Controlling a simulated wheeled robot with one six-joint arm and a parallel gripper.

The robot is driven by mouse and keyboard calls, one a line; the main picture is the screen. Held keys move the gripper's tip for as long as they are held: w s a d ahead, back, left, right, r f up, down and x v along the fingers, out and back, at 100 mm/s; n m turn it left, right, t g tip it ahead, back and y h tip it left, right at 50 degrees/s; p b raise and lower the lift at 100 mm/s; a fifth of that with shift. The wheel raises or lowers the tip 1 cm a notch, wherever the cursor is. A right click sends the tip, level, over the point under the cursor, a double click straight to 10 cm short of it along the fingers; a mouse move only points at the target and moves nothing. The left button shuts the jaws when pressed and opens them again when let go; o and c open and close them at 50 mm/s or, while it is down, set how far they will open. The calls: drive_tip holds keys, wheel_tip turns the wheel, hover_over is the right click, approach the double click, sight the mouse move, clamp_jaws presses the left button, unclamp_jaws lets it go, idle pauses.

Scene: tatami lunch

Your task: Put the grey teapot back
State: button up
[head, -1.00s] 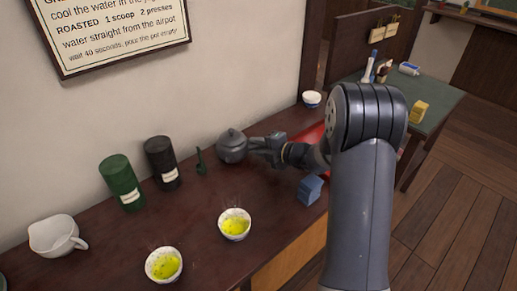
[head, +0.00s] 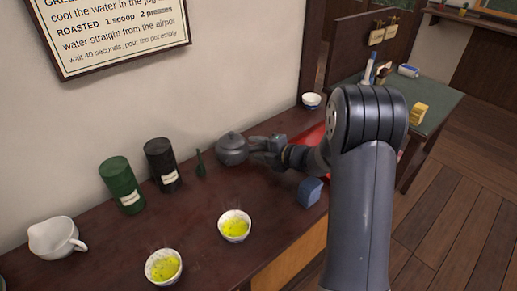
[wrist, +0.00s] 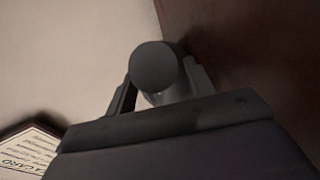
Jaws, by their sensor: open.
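The grey teapot (head: 232,148) stands upright on the dark wooden counter, near the wall and right of the dark canister. My gripper (head: 262,150) is open at the teapot's right side, at its handle. In the wrist view the round grey end of the teapot's handle (wrist: 154,67) shows between the two open fingers of my gripper (wrist: 160,88). Whether the fingers touch the handle I cannot tell. Much of the teapot is hidden in the wrist view.
A green canister (head: 121,184), a dark canister (head: 162,164) and a small dark green scoop (head: 200,163) stand left of the teapot. Two bowls of yellow-green tea (head: 235,226) (head: 164,266) are in front. A white jug (head: 56,236), a blue block (head: 310,191) and a white cup (head: 312,100) are also there.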

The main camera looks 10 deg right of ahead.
drive_tip(key=v, duration=0.7)
drive_tip(key=shift+s+d, duration=0.1)
drive_tip(key=shift+s, duration=0.05)
drive_tip(key=shift+r+p, duration=0.15)
drive_tip(key=shift+p, duration=0.15)
